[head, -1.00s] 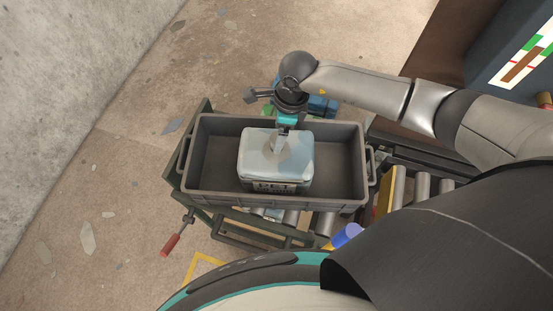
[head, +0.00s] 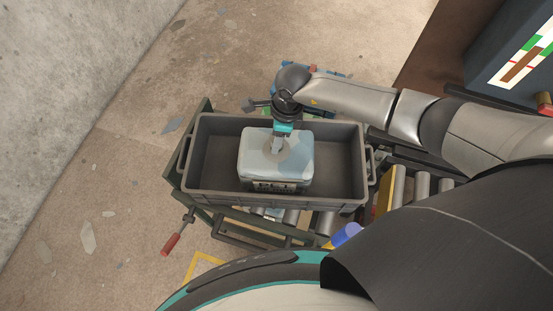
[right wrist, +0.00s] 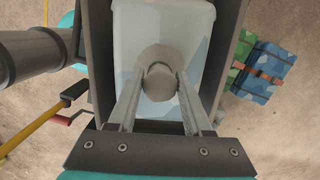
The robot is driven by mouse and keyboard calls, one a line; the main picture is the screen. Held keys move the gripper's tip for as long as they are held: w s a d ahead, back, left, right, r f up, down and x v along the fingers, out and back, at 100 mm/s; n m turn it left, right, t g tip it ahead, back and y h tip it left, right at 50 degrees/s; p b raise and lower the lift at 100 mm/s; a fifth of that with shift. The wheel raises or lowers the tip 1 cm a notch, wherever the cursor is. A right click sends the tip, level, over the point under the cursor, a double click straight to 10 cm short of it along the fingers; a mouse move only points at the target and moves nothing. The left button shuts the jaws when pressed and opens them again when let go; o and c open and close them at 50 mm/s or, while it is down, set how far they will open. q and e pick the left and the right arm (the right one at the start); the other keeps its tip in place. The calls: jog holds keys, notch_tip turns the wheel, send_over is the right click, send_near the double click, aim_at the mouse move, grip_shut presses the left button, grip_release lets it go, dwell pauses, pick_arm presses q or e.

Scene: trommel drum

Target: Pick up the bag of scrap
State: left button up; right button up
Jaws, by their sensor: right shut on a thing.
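The bag of scrap (head: 257,169) is a pale, translucent, boxy bag with a dark label on its front side. It sits inside a dark grey crate (head: 337,198) and also shows in the right wrist view (right wrist: 188,27). My right gripper (head: 276,150) reaches down onto the top of the bag. In the right wrist view, its two fingers (right wrist: 160,82) are shut on a round knob-like neck at the middle of the bag's top. I cannot tell whether the bag is clear of the crate floor. My left gripper is not in view.
The crate stands on a green frame with a red-handled lever (head: 171,244). Rollers (head: 421,190) and a yellow bar (head: 385,190) lie to its right. A strapped blue and green bundle (right wrist: 257,70) lies on the floor behind. A concrete wall (head: 70,70) is at left.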

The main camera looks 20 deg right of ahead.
grip_shut()
jog(key=shift+w, duration=0.1)
dwell(0.8)
